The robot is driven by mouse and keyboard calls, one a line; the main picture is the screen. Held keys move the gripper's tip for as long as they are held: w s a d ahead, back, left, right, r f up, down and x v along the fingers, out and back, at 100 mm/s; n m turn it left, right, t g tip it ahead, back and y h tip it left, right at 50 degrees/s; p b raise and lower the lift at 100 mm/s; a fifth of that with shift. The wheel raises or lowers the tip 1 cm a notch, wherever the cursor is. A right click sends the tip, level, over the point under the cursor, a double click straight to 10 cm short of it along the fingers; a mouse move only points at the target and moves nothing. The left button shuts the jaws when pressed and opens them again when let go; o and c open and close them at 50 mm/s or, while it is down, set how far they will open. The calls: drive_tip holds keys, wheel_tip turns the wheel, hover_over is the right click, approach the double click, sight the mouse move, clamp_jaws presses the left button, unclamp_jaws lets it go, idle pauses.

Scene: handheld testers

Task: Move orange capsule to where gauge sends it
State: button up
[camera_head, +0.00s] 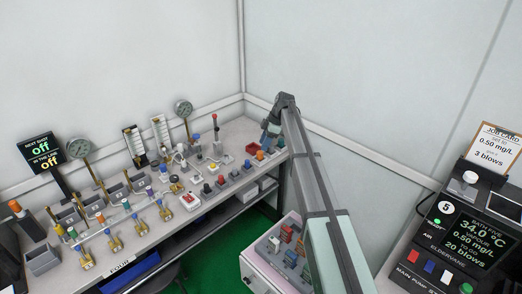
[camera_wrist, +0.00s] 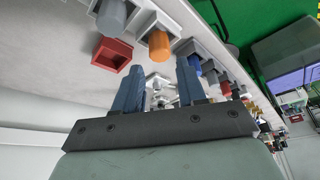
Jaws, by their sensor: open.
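An orange capsule (camera_wrist: 159,46) stands in a pale block in the wrist view, just beyond my fingertips. It also shows at the bench's far right end in the head view (camera_head: 260,155). My gripper (camera_wrist: 160,80) is open, with its two blue-grey fingers apart and the capsule outside them. In the head view my gripper (camera_head: 268,139) hangs low over that bench end. Round dial gauges stand at the back of the bench, one on the left (camera_head: 79,148) and one further right (camera_head: 183,108). Their needles are too small to read.
A red tray (camera_wrist: 112,54), a grey capsule (camera_wrist: 112,15) and a blue capsule (camera_wrist: 190,48) flank the orange one. Several valves and coloured knobs crowd the bench (camera_head: 234,130). A black sign (camera_head: 43,151) reads "off" twice. A console (camera_head: 462,243) stands at right.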

drive_tip(key=v, duration=0.6)
drive_tip(key=s+d+f+m+g+h, duration=0.1)
drive_tip(key=s+d+f+m, duration=0.2)
drive_tip(key=s+f, duration=0.75)
drive_tip(key=s+d+f+m+g, duration=0.1)
drive_tip(key=s+d+f+m, duration=0.15)
drive_tip(key=s+f, duration=0.8)
drive_tip(key=s+d+f+m+g+h, duration=0.15)
drive_tip(key=s+f+m, duration=0.35)
drive_tip(key=f, duration=0.9)
drive_tip(key=s+d+f+m, duration=0.2)
drive_tip(key=s+f, duration=0.4)
drive_tip(key=s, duration=0.5)
drive_tip(key=s+d+f+m, duration=0.2)
drive_tip(key=s+f, duration=0.3)
drive_tip(key=s, duration=0.7)
drive_tip(key=s+d+f+m+g+h, duration=0.1)
drive_tip(key=s+m, duration=0.1)
drive_tip(key=s, duration=0.9)
drive_tip(key=s+d+f+m+g+h, duration=0.1)
drive_tip(key=s+d+m, duration=0.1)
drive_tip(key=s, duration=0.8)
drive_tip(key=shift+s+d+f+m+g, duration=0.25)
drive_tip(key=shift+s+f+m+g, duration=0.1)
drive_tip(key=shift+m, duration=0.2)
